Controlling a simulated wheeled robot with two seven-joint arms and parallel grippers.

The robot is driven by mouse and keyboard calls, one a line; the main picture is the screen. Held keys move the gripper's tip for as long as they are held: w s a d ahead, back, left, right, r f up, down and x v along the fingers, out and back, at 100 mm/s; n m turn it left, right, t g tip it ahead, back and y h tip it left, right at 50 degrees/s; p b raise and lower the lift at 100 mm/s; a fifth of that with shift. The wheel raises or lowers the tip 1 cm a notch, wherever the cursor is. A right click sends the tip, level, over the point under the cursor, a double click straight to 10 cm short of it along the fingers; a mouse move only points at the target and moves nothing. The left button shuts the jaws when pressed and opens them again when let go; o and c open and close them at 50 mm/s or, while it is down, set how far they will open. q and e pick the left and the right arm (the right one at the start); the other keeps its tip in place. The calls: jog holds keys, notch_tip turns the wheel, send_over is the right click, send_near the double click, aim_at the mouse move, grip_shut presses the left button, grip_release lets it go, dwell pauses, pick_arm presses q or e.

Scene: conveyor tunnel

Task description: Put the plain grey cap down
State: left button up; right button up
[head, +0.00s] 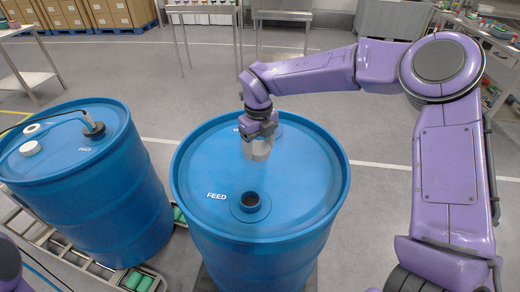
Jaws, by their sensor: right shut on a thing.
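My right gripper (259,134) points down over the middle of the near blue drum (260,262) and is shut on the plain grey cap (258,152). The cap hangs at the fingertips, over the drum's lid; I cannot tell whether it touches the lid. The open FEED hole (250,202) of this drum is dark and lies in front of the cap. Another fitting behind the gripper is mostly hidden by it. A bit of my left arm shows at the lower left corner, but its gripper is out of view.
A second blue drum (135,220) stands at the left on the roller conveyor (95,268). On its lid are a white cap (30,148) and a dark fitting with a thin lance (93,129) in it. Tables and boxes on pallets (120,12) stand at the back.

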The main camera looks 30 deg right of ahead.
aim_at(260, 154)
jog(key=f, duration=0.1)
jog(key=w+f+p, duration=0.1)
jog(key=f, duration=0.1)
jog(key=d+f+p, duration=0.1)
jog(key=f, duration=0.1)
jog(key=shift+w+d+f, duration=0.1)
jog(key=shift+w, duration=0.2)
jog(key=shift+f+b, duration=0.3)
jog(key=o, duration=1.3)
jog(key=shift+r, duration=0.25)
notch_tip(260, 154, up, 12)
jog(key=shift+b, duration=1)
